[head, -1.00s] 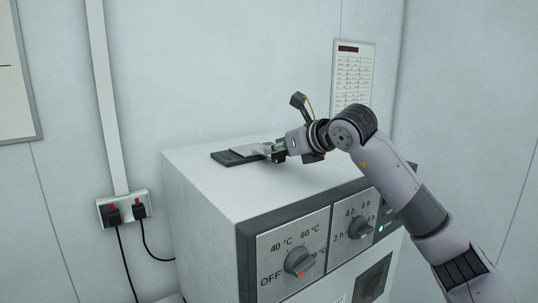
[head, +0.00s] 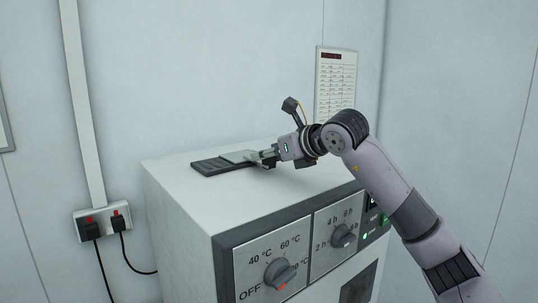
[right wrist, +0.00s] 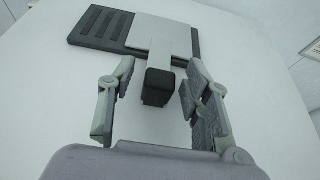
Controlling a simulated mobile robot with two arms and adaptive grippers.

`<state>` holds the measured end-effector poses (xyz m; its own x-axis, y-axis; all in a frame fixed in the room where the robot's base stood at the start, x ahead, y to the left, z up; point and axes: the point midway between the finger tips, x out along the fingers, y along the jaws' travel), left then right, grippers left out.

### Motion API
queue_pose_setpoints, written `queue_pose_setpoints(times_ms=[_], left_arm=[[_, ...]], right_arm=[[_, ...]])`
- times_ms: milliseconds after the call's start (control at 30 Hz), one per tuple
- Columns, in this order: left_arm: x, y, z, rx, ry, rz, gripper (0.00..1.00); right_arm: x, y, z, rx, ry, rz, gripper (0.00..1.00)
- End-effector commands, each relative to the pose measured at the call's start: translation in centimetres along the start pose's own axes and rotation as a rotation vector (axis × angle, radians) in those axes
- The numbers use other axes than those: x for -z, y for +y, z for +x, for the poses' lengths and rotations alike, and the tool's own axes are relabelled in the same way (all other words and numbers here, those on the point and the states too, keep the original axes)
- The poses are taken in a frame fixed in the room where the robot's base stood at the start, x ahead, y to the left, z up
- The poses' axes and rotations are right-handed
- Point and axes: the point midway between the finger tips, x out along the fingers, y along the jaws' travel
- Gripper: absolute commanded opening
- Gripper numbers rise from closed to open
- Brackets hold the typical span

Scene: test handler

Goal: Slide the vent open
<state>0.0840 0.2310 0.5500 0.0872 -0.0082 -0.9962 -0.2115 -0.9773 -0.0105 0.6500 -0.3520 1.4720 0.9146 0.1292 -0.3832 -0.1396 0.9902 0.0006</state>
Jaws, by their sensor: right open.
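The vent (head: 210,166) lies on top of the white machine. It is a dark slotted frame with a light grey sliding plate (head: 240,156) over its right part. In the right wrist view several dark slots (right wrist: 98,27) show on the left of the frame, and the plate (right wrist: 160,35) covers much of the rest. A tab with a dark end block (right wrist: 158,86) sticks out from the plate toward my gripper. My right gripper (right wrist: 157,85) is open, with one finger on each side of the block and visible gaps to both fingers. My left gripper is not in view.
The white machine (head: 185,205) has a temperature dial (head: 279,273) and a timer dial (head: 343,237) on its front. A wall socket (head: 103,222) with two black plugs is at left. A printed chart (head: 335,85) hangs on the wall behind. The machine top around the vent is clear.

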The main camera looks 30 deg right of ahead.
Motion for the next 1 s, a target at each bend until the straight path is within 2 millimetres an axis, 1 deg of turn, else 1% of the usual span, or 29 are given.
queue_pose_setpoints(times_ms=[167,300,400,500,600,700,1000], left_arm=[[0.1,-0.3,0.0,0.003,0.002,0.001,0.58],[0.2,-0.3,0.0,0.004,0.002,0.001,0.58],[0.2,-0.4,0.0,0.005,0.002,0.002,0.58],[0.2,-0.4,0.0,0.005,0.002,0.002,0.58],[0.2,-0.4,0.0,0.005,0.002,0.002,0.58],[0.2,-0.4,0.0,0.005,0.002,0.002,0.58],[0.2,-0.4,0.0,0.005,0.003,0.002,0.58]], right_arm=[[0.0,-0.2,-3.2,0.005,-0.002,-0.002,0.45],[0.0,-0.3,-6.3,0.005,-0.001,0.0,0.45],[0.1,-0.4,-8.2,0.005,-0.001,0.0,0.45],[0.1,-0.4,-9.8,0.005,0.0,0.002,0.45],[0.1,-0.4,-10.8,0.003,0.0,0.002,0.45],[0.1,-0.4,-11.2,0.002,0.001,0.002,0.45],[0.2,-0.4,-11.3,0.001,0.001,0.003,0.45]])
